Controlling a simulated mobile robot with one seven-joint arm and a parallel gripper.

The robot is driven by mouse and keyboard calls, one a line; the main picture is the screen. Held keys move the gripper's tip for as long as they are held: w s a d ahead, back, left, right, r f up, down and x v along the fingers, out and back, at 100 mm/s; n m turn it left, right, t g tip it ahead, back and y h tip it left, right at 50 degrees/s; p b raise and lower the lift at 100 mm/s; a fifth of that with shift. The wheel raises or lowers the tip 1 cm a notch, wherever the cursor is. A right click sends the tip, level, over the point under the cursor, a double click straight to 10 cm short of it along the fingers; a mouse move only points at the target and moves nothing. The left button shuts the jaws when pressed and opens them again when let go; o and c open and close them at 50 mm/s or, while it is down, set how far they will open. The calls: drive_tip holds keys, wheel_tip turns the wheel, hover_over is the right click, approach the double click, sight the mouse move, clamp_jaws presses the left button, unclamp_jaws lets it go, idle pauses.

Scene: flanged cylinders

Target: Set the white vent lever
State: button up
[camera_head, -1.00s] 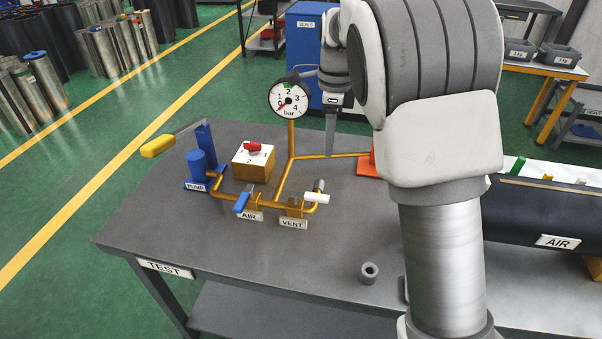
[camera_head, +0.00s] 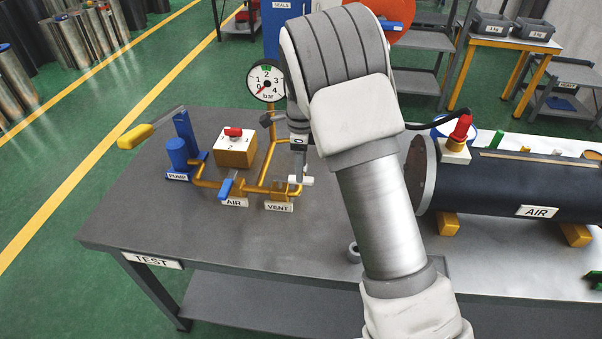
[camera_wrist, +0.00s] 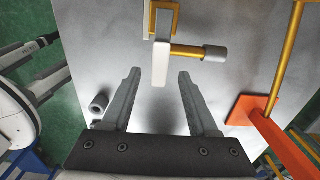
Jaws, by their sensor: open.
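The white vent lever (camera_head: 301,181) sits on the brass pipework behind the VENT label (camera_head: 278,207). In the wrist view the lever (camera_wrist: 161,62) is a white bar pointing down the picture toward my gripper (camera_wrist: 159,76). Its lower end lies between the two fingertips, with a gap on either side. My gripper is open and empty. I cannot tell whether the fingers are low enough to be level with the lever. In the head view my gripper (camera_head: 298,168) is just above the lever, and my arm partly hides the area right of it.
The blue AIR lever (camera_head: 227,187), the blue pump (camera_head: 179,157), a gauge (camera_head: 266,80) and a red-knobbed box (camera_head: 235,148) stand left of the vent. A grey ring (camera_wrist: 98,104) lies nearby. An orange foot (camera_wrist: 252,110) stands right in the wrist view.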

sight(294, 179)
drive_tip(key=shift+f, duration=1.6)
drive_tip(key=shift+c, duration=0.2)
clamp_jaws()
drive_tip(key=shift+r, duration=0.1)
